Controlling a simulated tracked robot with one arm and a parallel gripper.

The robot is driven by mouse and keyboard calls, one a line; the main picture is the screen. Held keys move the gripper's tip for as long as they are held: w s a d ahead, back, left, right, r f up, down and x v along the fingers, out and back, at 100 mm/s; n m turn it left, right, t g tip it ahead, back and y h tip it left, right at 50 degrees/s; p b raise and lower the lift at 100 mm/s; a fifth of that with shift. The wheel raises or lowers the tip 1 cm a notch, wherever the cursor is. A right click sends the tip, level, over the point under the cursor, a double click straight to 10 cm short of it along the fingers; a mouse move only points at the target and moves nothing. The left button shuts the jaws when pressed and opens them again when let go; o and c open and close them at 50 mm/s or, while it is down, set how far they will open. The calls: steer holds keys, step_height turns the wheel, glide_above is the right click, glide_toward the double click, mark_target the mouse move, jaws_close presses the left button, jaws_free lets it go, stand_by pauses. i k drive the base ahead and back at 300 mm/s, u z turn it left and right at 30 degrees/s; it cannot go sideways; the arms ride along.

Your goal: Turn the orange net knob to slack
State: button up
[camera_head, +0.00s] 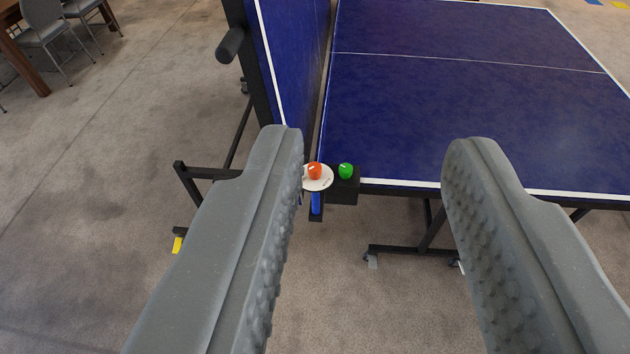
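The orange net knob (315,171) is a small round knob on a white round dial plate (318,184) at the near end of the table's middle. Marks on the plate are too small to read, so I cannot tell the knob's setting. A green knob (346,171) sits just right of it on a black block (344,190). My gripper (375,145) is open and empty, its two grey fingers wide apart. Both knobs show between the fingers, farther off and untouched. The left finger's inner edge lies close to the dial plate in the picture.
A blue table-tennis table (470,90) has its right half flat and its left half (290,50) folded upright. Black legs and a frame bar (205,171) stand below. Chairs (45,25) and a brown table stand far left. The carpet floor (110,150) at left is clear.

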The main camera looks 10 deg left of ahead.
mark_target(314, 169)
steer(key=z, duration=0.05)
steer(key=k, duration=1.15)
steer(key=u, duration=0.5)
steer(key=i, duration=1.2)
steer(key=z, duration=0.5)
steer(key=i, duration=0.55)
steer(key=z, duration=0.5)
